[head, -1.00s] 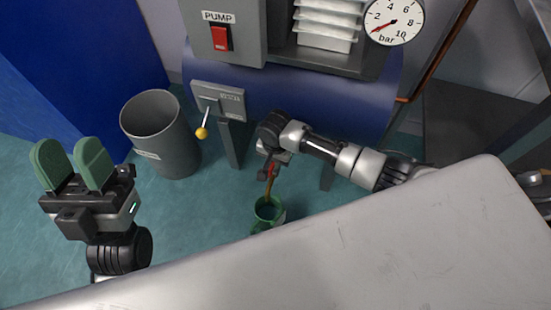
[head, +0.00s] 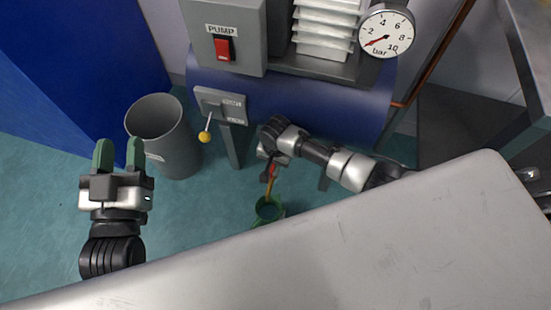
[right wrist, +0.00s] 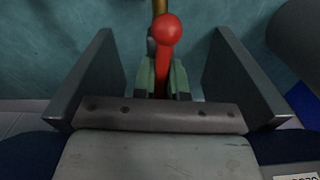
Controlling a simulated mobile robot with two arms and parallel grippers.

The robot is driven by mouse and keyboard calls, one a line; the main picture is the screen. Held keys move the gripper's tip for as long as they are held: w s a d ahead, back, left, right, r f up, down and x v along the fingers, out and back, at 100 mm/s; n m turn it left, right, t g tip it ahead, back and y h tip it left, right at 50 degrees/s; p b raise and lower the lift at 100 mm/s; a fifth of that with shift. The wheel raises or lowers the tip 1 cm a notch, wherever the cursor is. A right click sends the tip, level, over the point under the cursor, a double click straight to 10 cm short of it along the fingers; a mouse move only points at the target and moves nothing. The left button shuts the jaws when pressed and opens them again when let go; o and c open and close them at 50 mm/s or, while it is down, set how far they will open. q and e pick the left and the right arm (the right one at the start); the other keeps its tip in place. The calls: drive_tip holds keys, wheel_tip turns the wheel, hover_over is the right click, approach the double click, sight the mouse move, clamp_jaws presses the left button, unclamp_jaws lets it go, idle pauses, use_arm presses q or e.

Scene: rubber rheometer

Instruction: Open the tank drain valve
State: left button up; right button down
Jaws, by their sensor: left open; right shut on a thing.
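The drain valve's red lever (head: 271,174) is below the blue tank (head: 300,99). In the right wrist view the red lever (right wrist: 165,60) with its round end lies between the green finger pads. My right gripper (right wrist: 163,80) is shut on it; it also shows in the head view (head: 271,166), partly hiding the valve. A brass-coloured piece (right wrist: 160,6) shows beyond the lever. A green bucket (head: 270,211) stands on the floor below the valve. My left gripper (head: 120,157) is open and empty, fingers up, at the left.
A grey bin (head: 170,150) stands left of the tank. A yellow-knobbed lever (head: 205,136) sits on a panel. Above are a red pump switch (head: 222,49) and a pressure gauge (head: 387,32) reading near zero. A grey worktop (head: 330,235) fills the foreground.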

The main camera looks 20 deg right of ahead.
drive_tip(key=shift+w+r+p, duration=0.35)
drive_tip(key=shift+p, duration=0.55)
drive_tip(key=shift+s+a+f+n+p, duration=0.1)
drive_tip(key=shift+n+p, duration=0.6)
drive_tip(key=shift+p, duration=0.2)
drive_tip(key=shift+f, duration=0.1)
use_arm(q)
drive_tip(key=s+a+f+g+y, duration=0.3)
drive_tip(key=s+f+g, duration=0.2)
drive_tip(key=f+g, duration=0.5)
drive_tip(key=shift+a+f+n+g, duration=0.2)
drive_tip(key=shift+f+n+g, duration=0.15)
drive_tip(key=shift+f, duration=0.2)
use_arm(e)
drive_tip(key=shift+s, duration=0.1)
use_arm(q)
drive_tip(key=shift+s, duration=0.1)
use_arm(e)
drive_tip(key=c, duration=1.2)
unclamp_jaws()
drive_tip(key=shift+s+f, duration=0.1)
drive_tip(key=shift+s, duration=0.05)
drive_tip(key=shift+o, duration=0.2)
